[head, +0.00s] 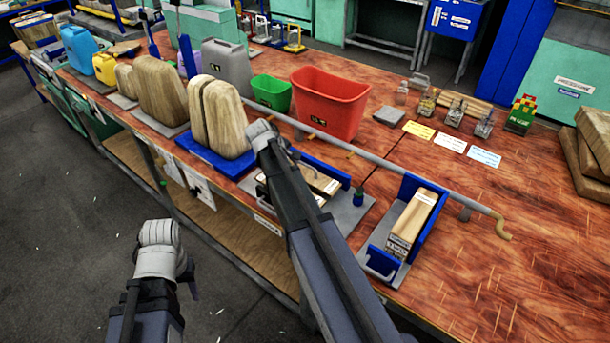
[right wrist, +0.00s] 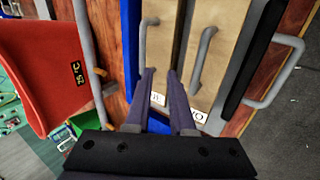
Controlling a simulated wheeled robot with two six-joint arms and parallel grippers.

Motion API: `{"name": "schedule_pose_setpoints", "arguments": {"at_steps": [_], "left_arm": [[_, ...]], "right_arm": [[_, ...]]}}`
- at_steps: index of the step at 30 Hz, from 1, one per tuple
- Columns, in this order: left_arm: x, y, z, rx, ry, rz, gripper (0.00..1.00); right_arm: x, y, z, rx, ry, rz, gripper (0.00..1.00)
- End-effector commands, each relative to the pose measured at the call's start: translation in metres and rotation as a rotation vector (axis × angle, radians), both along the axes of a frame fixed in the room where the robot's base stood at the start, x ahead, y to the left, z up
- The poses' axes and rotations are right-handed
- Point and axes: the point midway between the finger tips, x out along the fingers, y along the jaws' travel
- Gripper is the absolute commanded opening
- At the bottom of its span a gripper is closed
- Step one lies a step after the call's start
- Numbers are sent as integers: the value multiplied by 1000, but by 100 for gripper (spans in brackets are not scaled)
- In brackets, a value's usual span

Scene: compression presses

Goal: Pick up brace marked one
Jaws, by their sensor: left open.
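Two wooden braces with grey handles lie side by side in the right wrist view. The left brace (right wrist: 166,30) has a partly hidden label that I cannot read fully; the right brace (right wrist: 218,50) has a label ending in "WO". My right gripper (right wrist: 161,72) is open over the left brace, fingers apart near the lower end of its handle (right wrist: 143,45); contact is unclear. In the head view, wooden braces (head: 321,182) show in a blue-sided holder, partly hidden by my right arm. My left gripper (head: 190,280) is open, off the bench front, empty.
Another blue holder (head: 379,262) with a wooden block (head: 416,218) stands to the right. A long grey bar (head: 400,173) runs behind both. A red bin (head: 328,100) and a green bin (head: 271,92) stand behind. The bench's right front is clear.

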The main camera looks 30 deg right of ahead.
Motion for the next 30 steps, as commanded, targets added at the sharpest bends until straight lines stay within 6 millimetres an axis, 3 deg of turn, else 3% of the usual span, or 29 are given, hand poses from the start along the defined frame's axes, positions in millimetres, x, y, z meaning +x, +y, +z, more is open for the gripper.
{"name": "schedule_pose_setpoints", "arguments": {"at_steps": [1,4,16,23,30], "left_arm": [[0,0,1,0,0,0,50],[0,0,1,0,0,0,50],[0,0,-22,0,0,0,50],[0,0,-23,0,0,0,50],[0,0,-46,0,0,0,50]], "right_arm": [[7,-14,3,-16,-2,-1,22],[10,-26,5,-34,0,5,22],[15,-38,-18,-35,-1,5,22],[16,-40,-20,-36,0,6,22],[27,-51,-42,-35,-2,5,22]]}}
